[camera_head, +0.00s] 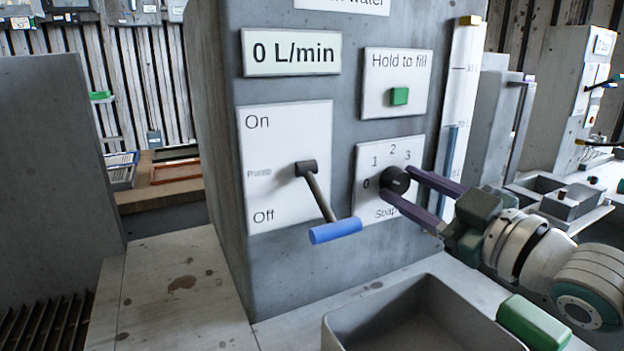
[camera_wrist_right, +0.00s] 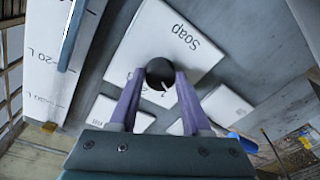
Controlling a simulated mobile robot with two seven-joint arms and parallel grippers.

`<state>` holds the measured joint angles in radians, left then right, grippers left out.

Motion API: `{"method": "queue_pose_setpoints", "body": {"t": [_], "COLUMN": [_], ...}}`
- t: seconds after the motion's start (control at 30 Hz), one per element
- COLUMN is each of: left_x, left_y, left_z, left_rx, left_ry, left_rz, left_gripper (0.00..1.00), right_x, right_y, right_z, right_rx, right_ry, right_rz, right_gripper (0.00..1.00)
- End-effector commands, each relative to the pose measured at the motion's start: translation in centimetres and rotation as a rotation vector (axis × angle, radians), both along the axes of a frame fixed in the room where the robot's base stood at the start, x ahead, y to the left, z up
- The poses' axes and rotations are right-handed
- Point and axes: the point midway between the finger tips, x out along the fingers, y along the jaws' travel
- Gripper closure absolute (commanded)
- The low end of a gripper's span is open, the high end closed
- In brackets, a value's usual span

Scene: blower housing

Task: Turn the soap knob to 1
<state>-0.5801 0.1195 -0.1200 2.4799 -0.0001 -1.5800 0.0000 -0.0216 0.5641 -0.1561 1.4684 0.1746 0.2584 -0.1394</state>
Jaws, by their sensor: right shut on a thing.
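The soap knob (camera_head: 396,180) is a round black knob on a white plate (camera_head: 376,210) marked 0, 1, 2, 3 and "Soap", on the front of the grey housing. My right gripper (camera_head: 397,183) reaches in from the right, and its two purple fingers are shut on the knob from either side. In the right wrist view the knob (camera_wrist_right: 160,73) sits between the fingertips, with a small light mark on its face. My left gripper is not in view.
Left of the knob, a lever with a blue handle (camera_head: 335,231) sticks out from the On/Off plate (camera_head: 287,135). A green button (camera_head: 399,96) is above. A grey basin (camera_head: 420,320) with a green block (camera_head: 533,322) beside it lies below. A scaled gauge (camera_head: 460,90) stands to the right.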

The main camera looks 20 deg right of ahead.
Motion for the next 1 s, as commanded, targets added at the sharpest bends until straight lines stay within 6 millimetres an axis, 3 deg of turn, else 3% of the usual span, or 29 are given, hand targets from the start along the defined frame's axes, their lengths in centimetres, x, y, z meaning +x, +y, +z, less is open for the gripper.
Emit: {"method": "queue_pose_setpoints", "body": {"t": [0.43, 1.0], "left_x": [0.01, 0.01], "left_y": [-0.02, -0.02], "left_z": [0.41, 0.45], "left_rx": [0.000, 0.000], "left_ry": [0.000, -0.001], "left_rz": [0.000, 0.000], "left_gripper": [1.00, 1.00], "right_x": [-0.02, -0.03], "right_y": [0.05, 0.06], "right_z": [-0.21, -0.28], "right_rx": [0.268, 0.326], "right_ry": [0.025, 0.031], "right_rz": [-0.001, -0.002], "right_gripper": [1.00, 1.00]}}
